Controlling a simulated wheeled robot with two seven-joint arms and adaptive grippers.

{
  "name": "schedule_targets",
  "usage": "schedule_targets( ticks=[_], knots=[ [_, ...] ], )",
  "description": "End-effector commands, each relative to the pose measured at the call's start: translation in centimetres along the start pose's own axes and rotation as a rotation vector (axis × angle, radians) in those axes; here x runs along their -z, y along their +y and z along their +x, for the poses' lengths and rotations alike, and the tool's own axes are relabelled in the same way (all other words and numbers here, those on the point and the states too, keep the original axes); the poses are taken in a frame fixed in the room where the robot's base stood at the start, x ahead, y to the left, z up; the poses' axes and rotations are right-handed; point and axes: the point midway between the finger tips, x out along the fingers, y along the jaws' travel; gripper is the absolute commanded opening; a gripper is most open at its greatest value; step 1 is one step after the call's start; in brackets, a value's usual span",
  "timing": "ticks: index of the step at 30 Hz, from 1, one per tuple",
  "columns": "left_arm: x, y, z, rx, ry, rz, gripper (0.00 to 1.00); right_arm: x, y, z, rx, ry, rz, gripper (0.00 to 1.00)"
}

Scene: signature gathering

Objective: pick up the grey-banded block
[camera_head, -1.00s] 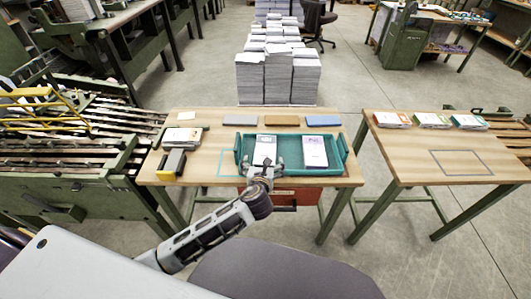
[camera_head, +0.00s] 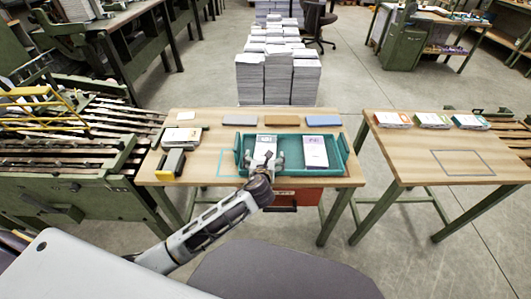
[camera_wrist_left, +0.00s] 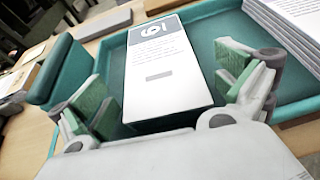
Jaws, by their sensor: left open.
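A white block of paper with a grey band and logo at its top (camera_head: 265,146) lies in the left part of the green tray (camera_head: 288,173). In the left wrist view the same block (camera_wrist_left: 163,60) shows close up. My left gripper (camera_head: 261,161) is open at the near end of the block. In the wrist view the fingers of my left gripper (camera_wrist_left: 163,92) stand one on each side of the block's near end, with gaps to it. Nothing is held. My right gripper is not in view.
A second white block (camera_head: 315,152) lies to the right in the tray; its stack edge (camera_wrist_left: 285,30) shows near my finger. Grey, brown and blue slabs (camera_head: 288,122) lie behind the tray. A grey-and-yellow item (camera_head: 172,163) stands at left.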

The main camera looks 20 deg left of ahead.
Motion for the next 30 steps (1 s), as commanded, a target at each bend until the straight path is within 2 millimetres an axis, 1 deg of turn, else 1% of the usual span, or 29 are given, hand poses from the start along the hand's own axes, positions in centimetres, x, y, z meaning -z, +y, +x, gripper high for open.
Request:
schedule_targets(
  ticks=[1, 3, 7, 12, 23, 30],
  knots=[
    [0.1, 0.0, 0.6, -0.001, 0.0, -0.001, 1.0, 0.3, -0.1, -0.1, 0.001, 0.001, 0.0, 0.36],
    [-0.1, 0.0, 1.2, -0.001, -0.002, -0.002, 1.0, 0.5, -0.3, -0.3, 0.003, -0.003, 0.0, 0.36],
    [-0.1, 0.0, 1.9, 0.0, -0.003, -0.002, 1.0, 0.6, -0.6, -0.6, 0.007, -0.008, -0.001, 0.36],
    [-0.2, 0.0, 2.1, 0.001, -0.003, -0.002, 1.0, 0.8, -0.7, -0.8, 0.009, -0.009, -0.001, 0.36],
    [-0.2, 0.0, 2.1, 0.001, -0.003, -0.002, 1.0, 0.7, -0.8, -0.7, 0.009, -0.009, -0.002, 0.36],
    [-0.2, 0.0, 2.1, 0.001, -0.003, -0.002, 0.69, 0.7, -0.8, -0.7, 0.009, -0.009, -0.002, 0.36]
  ],
)
